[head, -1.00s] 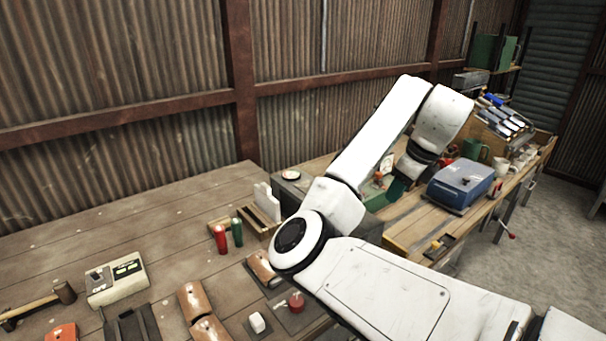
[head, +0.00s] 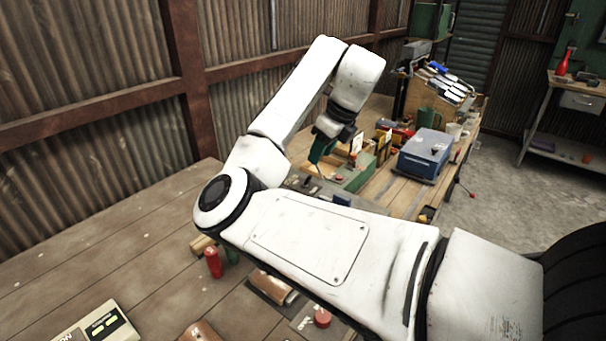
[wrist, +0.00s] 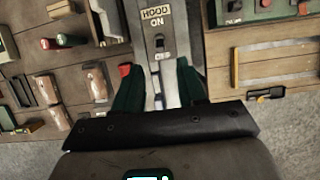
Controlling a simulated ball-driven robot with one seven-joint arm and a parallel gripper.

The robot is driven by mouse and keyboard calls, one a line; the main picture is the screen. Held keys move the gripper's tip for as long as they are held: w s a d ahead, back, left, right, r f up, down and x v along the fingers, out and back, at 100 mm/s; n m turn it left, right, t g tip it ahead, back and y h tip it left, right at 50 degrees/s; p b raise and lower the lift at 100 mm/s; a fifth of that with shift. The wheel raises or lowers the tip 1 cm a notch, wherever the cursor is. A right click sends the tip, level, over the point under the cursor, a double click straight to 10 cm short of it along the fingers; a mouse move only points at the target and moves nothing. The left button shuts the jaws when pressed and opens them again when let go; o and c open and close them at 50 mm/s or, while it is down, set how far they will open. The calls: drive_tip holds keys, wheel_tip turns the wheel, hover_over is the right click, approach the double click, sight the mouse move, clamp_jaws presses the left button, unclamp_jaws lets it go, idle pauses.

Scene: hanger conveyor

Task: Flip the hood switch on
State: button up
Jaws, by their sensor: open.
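The hood switch (wrist: 160,44) is a small dark toggle on a grey panel (wrist: 147,37) in the wrist view. A "HOOD ON" label (wrist: 156,16) is above it, and a small label, seemingly "OFF", is below. I cannot tell for sure which way the toggle lies. My gripper (wrist: 158,66) has two green fingers, spread apart with nothing between them. In the picture they lie just below the toggle, on either side of the panel, apart from the toggle. In the head view my gripper (head: 320,157) points down over the bench, and my arm hides part of the area.
The wooden bench (head: 130,235) holds a red cylinder (head: 213,262) and a cream switch box (head: 100,328). A blue box (head: 425,153) stands on the bench beyond my gripper. The corrugated wall (head: 85,55) runs behind the bench. The concrete floor at right is open.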

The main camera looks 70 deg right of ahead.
sight(308, 180)
drive_tip(key=b+x, duration=0.1)
drive_tip(key=x, duration=0.8)
drive_tip(key=shift+w+f, duration=0.1)
drive_tip(key=shift+f, duration=0.15)
drive_tip(key=shift+c, duration=0.2)
clamp_jaws()
